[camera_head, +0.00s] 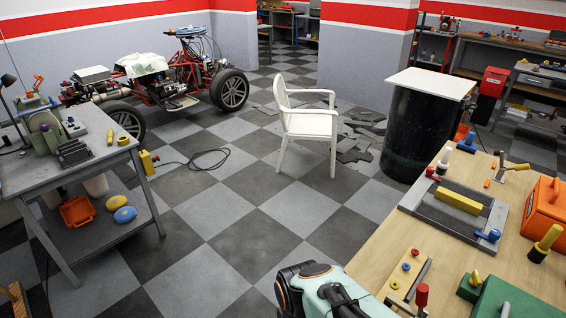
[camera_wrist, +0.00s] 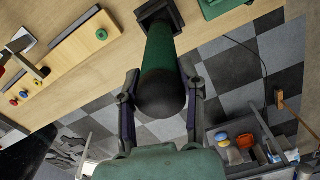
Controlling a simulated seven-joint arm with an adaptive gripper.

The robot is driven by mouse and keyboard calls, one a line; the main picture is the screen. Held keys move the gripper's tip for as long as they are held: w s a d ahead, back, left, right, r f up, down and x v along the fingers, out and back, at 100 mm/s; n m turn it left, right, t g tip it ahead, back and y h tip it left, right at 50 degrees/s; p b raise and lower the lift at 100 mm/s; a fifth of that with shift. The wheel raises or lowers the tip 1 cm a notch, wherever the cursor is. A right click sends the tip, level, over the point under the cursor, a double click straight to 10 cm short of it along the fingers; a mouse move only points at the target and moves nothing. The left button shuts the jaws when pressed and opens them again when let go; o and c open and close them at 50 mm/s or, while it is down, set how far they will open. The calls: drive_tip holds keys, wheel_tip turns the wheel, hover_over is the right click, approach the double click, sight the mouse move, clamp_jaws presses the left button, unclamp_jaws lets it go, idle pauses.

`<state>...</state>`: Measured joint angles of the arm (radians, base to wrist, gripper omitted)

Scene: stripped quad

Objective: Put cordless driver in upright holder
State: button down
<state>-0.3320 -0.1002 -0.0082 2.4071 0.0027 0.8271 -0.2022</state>
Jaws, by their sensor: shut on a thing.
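In the wrist view, my gripper (camera_wrist: 160,80) is shut with one finger on each side of a dark green and black rounded body, which I take to be the cordless driver (camera_wrist: 160,62). Its black rounded end is toward my palm, and its green part reaches away to a black squarish piece (camera_wrist: 158,14) at the wooden table's edge. I cannot tell whether this black piece belongs to the driver or is separate. In the head view, only a pale teal and black part of my arm shows at the bottom. I cannot identify the upright holder for certain.
The wooden table (camera_head: 375,262) at right holds a board with coloured knobs (camera_head: 400,275), a grey tray (camera_head: 425,208) with a yellow block, an orange case (camera_head: 545,215) and a green box (camera_head: 500,300). A white chair (camera_head: 308,122) stands beyond on checkered floor. A grey workbench (camera_head: 85,155) is at left.

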drive_tip(key=shift+f, duration=2.05)
drive_tip(key=c, duration=0.6)
unclamp_jaws()
drive_tip(key=shift+f, duration=0.1)
drive_tip(key=shift+c, duration=0.2)
